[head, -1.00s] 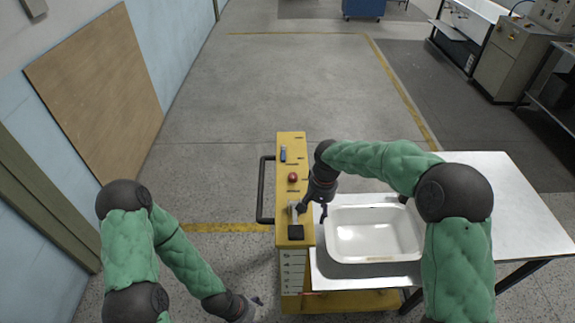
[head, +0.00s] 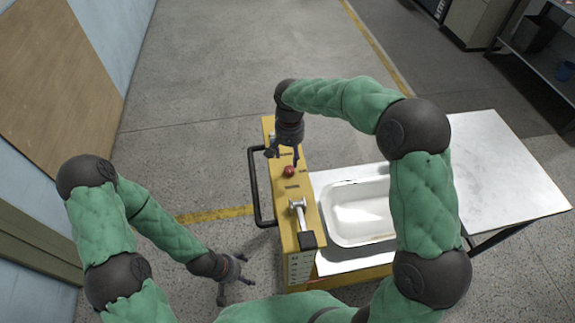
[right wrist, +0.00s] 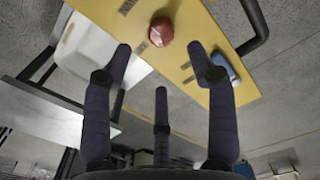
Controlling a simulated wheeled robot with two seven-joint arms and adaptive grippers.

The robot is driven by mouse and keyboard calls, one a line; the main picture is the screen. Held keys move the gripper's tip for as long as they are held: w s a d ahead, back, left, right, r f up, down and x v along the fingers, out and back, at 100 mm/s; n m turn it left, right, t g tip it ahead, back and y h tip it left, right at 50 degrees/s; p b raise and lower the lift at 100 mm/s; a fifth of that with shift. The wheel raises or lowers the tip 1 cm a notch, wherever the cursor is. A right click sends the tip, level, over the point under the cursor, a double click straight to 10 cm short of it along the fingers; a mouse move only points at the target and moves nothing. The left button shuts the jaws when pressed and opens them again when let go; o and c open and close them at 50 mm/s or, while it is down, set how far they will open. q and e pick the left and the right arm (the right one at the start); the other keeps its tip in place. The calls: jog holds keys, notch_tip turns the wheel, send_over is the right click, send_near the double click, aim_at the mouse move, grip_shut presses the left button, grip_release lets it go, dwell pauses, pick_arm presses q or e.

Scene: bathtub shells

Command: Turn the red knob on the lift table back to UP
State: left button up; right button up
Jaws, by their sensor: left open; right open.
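The red knob (head: 289,171) is a round red piece on top of the narrow yellow column (head: 311,228) of the lift table. It also shows near the top middle of the right wrist view (right wrist: 160,32). My right gripper (head: 284,153) is open and empty just above and beyond the knob, fingers pointing down; I see no contact. In the right wrist view the knob lies beyond the spread fingertips. The labels on the column are too small to read. My left gripper (head: 232,284) is open and empty, low at the left of the column.
A metal lever with a black block (head: 307,240) sits nearer on the column. A blue switch (right wrist: 228,68) is close to a right fingertip. A black side handle (head: 254,188) sticks out left. Floor beyond is clear.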

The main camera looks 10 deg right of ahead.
aim_at(289, 169)
notch_tip(289, 169, down, 8)
jog(key=shift+f+b, duration=0.15)
jog(key=shift+b, duration=0.25)
jog(key=c, duration=1.1)
